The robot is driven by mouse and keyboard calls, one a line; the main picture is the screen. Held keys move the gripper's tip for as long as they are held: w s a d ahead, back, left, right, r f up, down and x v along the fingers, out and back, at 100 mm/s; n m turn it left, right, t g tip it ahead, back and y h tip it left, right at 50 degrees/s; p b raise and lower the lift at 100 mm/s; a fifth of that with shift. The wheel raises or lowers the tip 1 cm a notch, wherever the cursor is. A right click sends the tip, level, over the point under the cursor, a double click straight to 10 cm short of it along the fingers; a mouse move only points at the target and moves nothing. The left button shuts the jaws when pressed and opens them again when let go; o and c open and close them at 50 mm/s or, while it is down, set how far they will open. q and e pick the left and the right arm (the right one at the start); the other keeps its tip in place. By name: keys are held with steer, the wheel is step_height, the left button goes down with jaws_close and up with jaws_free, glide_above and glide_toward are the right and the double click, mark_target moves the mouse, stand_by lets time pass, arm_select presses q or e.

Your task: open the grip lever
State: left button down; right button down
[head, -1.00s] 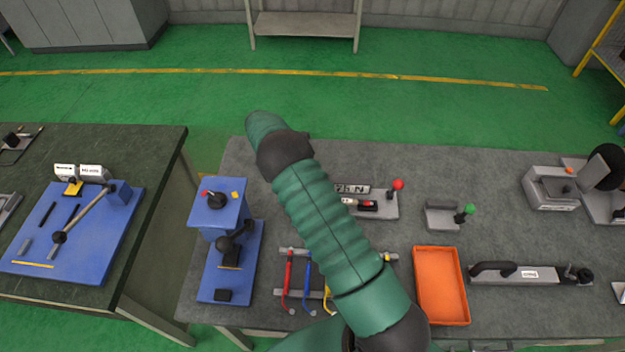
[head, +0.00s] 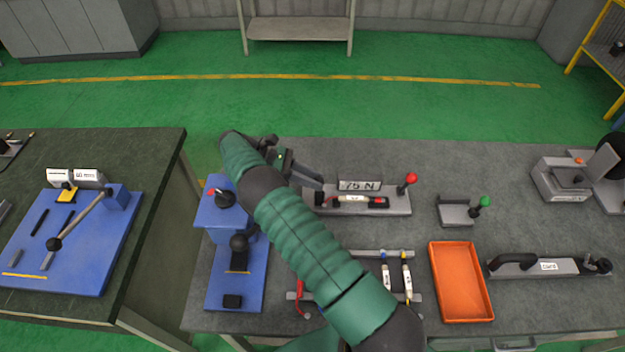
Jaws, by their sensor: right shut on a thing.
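My right arm comes in from the bottom and reaches up and left across the table. Its gripper (head: 304,172) is at the left end of a grey fixture marked "75 N" (head: 358,186). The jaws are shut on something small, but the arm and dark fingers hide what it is. A lever with a red ball knob (head: 411,178) stands upright at the fixture's right end, apart from the gripper. A red and black piece with a white label (head: 356,199) lies along the fixture. No part is marked as the grip lever. My left gripper is out of view.
A blue fixture (head: 255,275) stands left of my arm. A rack with labelled tools (head: 386,278), an orange tray (head: 459,285) and a small green-knobbed fixture (head: 457,212) are to the right. A long grey tool (head: 547,267) lies further right. The table's back strip is clear.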

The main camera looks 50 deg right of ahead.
steer(key=shift+a+f, duration=0.1)
steer(key=shift+f, duration=0.05)
steer(key=c, duration=1.3)
jaws_free()
steer(key=shift+w, duration=0.1)
steer(key=shift+o, duration=1.1)
steer(key=shift+w, duration=0.15)
